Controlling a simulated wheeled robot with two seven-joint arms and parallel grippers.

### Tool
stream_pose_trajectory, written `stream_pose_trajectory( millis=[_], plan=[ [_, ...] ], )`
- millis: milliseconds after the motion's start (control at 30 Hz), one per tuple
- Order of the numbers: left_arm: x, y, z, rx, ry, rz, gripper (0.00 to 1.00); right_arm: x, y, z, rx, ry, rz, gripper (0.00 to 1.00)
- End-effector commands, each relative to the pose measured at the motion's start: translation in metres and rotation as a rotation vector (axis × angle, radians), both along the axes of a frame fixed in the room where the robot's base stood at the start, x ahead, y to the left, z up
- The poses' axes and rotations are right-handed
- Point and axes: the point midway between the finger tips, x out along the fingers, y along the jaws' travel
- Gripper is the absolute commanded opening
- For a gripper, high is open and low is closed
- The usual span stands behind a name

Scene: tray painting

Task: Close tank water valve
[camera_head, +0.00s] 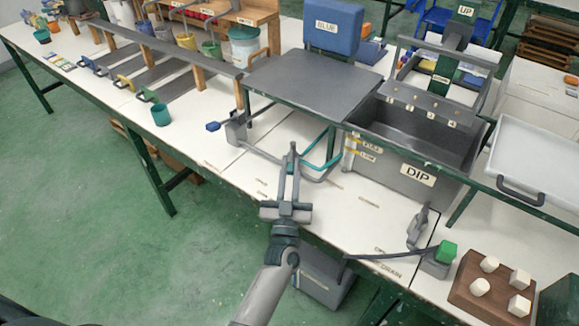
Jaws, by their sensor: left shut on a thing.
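The grey tank (418,180) marked DIP stands right of centre, with FULL and LOW marks on its left end. A grey post (236,130) with a blue-ended lever (213,126) stands to its left at the table edge; I cannot tell for sure whether this is the water valve. A teal pipe (320,168) runs beside the tank. My left gripper (291,155) is above the white table, left of the tank, apart from the blue end. Its fingers are close together on something I cannot make out. My right gripper is not in view.
A green block (446,252) sits by a dark lever at the DRAIN lettering. A wooden block with white pegs (480,280) stands at lower right. A dark raised board (315,82) stands behind my gripper. A teal cup (161,115) is at left.

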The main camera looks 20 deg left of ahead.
Motion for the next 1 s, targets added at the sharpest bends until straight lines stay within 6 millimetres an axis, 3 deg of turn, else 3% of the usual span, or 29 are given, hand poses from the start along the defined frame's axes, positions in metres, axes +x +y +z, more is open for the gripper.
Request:
stream_pose_trajectory(
  millis=[233, 267, 300, 333, 767, 1000],
  plan=[
    [0.0, 0.0, -0.001, 0.0, 0.0, -0.001, 0.0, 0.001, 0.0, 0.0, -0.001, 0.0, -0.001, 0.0],
    [0.0, 0.0, -0.001, 0.0, 0.001, -0.001, 0.23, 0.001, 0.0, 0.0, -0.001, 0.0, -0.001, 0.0],
    [0.0, 0.0, -0.001, 0.0, 0.0, -0.001, 0.32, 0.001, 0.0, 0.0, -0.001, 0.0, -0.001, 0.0],
    [0.0, 0.0, -0.001, 0.0, 0.0, -0.001, 0.34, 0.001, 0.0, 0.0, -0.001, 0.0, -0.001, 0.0],
    [-0.004, -0.001, -0.002, 0.0, 0.0, -0.001, 0.34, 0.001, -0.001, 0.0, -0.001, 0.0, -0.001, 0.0],
    [-0.026, -0.005, -0.012, 0.0, 0.002, -0.002, 0.34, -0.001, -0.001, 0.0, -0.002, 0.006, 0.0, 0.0]
  ],
)
